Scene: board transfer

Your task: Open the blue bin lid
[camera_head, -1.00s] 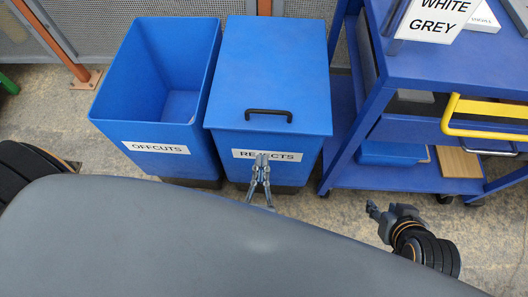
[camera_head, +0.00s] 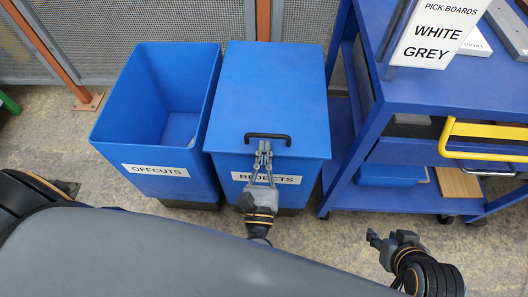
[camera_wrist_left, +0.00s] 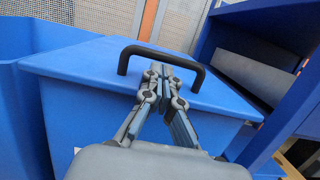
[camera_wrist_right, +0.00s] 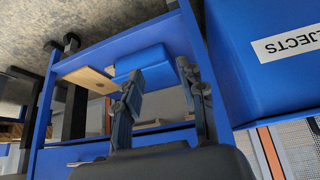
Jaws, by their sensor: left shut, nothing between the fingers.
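The blue bin labelled REJECTS (camera_head: 237,177) stands in the middle, its flat blue lid (camera_head: 268,90) down. A black bar handle (camera_head: 268,136) is on the lid near its front edge; it also shows in the left wrist view (camera_wrist_left: 162,51). My left gripper (camera_head: 263,147) is shut and empty, its tips at the near side of the handle. In the left wrist view (camera_wrist_left: 160,72) the tips are just under the handle bar; I cannot tell whether they touch it. My right gripper (camera_head: 374,238) is open and empty, low in front of the blue cart; its parted fingers show in the right wrist view (camera_wrist_right: 160,75).
An open blue bin labelled OFFCUTS (camera_head: 155,170) stands close on the left. A blue cart (camera_head: 440,90) with a yellow handle (camera_head: 446,138) and a sign (camera_head: 432,35) is on the right. A mesh fence (camera_head: 180,22) runs behind the bins.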

